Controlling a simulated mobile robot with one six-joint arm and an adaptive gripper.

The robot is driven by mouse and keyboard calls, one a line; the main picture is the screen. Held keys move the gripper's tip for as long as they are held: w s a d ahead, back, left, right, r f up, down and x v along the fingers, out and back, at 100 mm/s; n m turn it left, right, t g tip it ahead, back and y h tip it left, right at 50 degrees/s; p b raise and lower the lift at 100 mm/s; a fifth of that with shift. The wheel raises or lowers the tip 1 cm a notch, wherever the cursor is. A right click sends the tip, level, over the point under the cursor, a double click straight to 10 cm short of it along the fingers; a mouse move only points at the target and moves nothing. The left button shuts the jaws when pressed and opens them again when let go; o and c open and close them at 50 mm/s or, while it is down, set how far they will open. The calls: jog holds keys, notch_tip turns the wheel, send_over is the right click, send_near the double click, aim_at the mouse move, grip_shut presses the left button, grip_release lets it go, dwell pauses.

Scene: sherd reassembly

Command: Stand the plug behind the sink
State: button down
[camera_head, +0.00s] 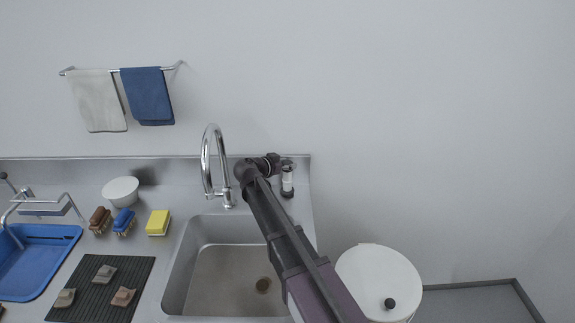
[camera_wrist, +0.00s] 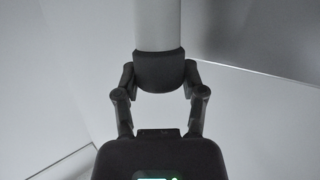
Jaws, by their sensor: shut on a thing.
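The plug is a pale upright cylinder (camera_head: 287,180) with dark ends, at the back right corner of the sink counter, right of the tap. In the wrist view the plug (camera_wrist: 158,25) reaches away from me, with a dark collar between my fingers. My gripper (camera_wrist: 160,76) is shut on that collar. In the head view my gripper (camera_head: 287,165) is at the plug's upper end, partly merged with my dark wrist. I cannot tell whether the plug's lower end touches the counter. The sink (camera_head: 225,270) lies in front, partly hidden by my arm, with its round drain visible.
The chrome tap (camera_head: 210,165) stands close left of my wrist. The raised back edge (camera_head: 80,168) and wall are just behind. A white lidded bin (camera_head: 380,280) stands right of the counter.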

jog(key=shift+f, duration=0.2)
jog(key=shift+c, duration=0.8)
grip_release()
jog(key=shift+r, duration=0.1)
jog(key=shift+r, duration=0.15)
jog(key=shift+s+a+r, duration=0.1)
jog(key=p+v, duration=0.2)
jog(key=v, duration=0.5)
jog(key=shift+p, duration=0.35)
jog(key=shift+s, duration=0.15)
